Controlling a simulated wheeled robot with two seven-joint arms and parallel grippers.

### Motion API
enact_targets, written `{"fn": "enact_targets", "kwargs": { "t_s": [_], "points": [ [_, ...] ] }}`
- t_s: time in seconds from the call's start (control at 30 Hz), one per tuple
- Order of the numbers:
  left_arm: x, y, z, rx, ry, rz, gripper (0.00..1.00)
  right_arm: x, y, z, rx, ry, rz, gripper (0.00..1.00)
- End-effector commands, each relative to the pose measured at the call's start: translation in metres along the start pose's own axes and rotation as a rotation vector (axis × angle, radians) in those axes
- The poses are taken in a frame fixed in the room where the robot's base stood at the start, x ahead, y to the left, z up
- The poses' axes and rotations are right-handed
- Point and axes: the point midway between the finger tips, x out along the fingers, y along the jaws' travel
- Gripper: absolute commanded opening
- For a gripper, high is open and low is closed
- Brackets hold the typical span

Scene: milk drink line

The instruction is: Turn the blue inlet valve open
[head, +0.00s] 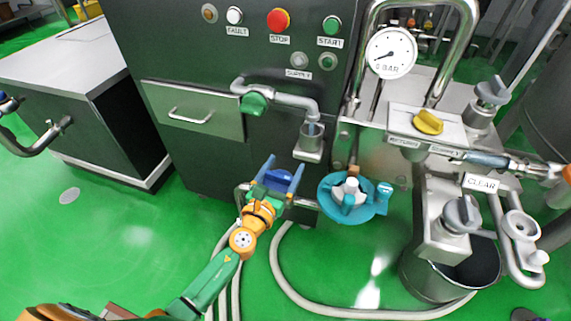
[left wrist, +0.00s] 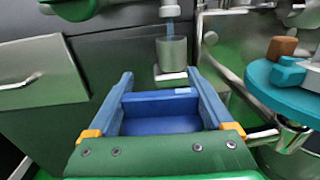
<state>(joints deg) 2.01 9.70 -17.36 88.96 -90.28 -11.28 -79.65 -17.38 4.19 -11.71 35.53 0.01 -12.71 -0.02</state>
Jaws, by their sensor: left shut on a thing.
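The blue inlet valve handle (head: 279,180) sits low on the front of the dark cabinet, on a horizontal metal pipe. My left gripper (head: 284,164) reaches it from below, with one blue finger on each side of the handle. In the left wrist view the blue handle (left wrist: 160,108) spans the gap between the two fingers, and the gripper (left wrist: 160,90) is shut on it. The pipe behind the handle is partly hidden by the gripper. My right gripper does not show.
A gauge (head: 391,52) reads near zero. Hoses (head: 290,270) lie on the open green floor.

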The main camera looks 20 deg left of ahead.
Motion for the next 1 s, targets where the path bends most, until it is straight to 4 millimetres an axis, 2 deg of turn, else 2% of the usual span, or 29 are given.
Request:
{"fn": "enact_targets", "kwargs": {
  "t_s": [0.3,0.73,0.77,0.8,1.0],
  "points": [
    [0.0000,0.0026,0.0011,0.000,-0.001,0.077,0.29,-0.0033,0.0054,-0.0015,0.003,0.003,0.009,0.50],
    [-0.0002,0.0030,0.0006,0.000,-0.001,0.085,0.29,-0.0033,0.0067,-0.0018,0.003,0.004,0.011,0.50],
    [-0.0002,0.0030,0.0006,0.000,-0.001,0.085,0.90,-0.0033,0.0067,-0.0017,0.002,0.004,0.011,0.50],
    [-0.0002,0.0030,0.0005,0.000,0.000,0.084,1.00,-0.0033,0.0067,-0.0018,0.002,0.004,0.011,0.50],
    [-0.0004,0.0028,0.0003,0.000,0.000,0.083,1.00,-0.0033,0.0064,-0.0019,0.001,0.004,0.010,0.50]
  ]
}}
